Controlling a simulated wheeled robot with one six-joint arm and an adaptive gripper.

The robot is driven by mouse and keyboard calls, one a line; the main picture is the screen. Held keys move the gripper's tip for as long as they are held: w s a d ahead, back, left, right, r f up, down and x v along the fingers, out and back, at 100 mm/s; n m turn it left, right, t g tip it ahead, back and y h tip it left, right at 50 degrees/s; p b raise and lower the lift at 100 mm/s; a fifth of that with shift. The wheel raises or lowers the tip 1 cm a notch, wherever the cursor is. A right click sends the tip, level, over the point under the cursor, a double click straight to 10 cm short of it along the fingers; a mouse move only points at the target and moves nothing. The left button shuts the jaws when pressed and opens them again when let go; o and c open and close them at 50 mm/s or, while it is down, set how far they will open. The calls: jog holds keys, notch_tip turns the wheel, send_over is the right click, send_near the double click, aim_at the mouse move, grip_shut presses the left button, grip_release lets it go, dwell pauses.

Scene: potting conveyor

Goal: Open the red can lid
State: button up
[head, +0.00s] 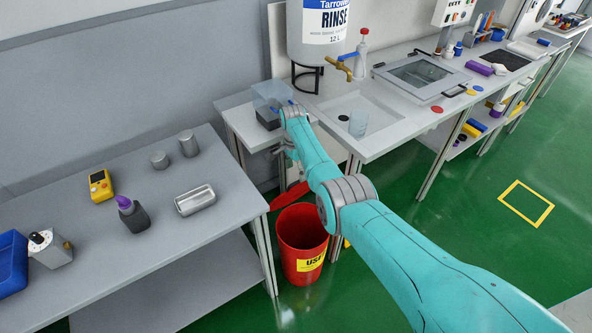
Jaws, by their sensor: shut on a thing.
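The red can (302,262) stands on the green floor between the left bench and the rinse bench, with a yellow "USE" label on its front. Its mouth is uncovered and the dark red inside shows. The red lid (288,196) is above and behind the can's rim, tilted and partly hidden by my arm. My gripper (282,160) is small and partly hidden behind my teal arm, just above the lid. It appears shut on the lid; the fingertips and exact contact are not clear.
The left grey bench (110,250) stands close to the can's left. A clear-topped container (270,97) stands beside my wrist. Open green floor lies right of the can.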

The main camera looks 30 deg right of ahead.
jog(key=r, duration=0.7)
jog(key=w+r, duration=0.1)
jog(key=r, duration=0.3)
jog(key=shift+c, duration=1.3)
jog(key=shift+r, duration=0.45)
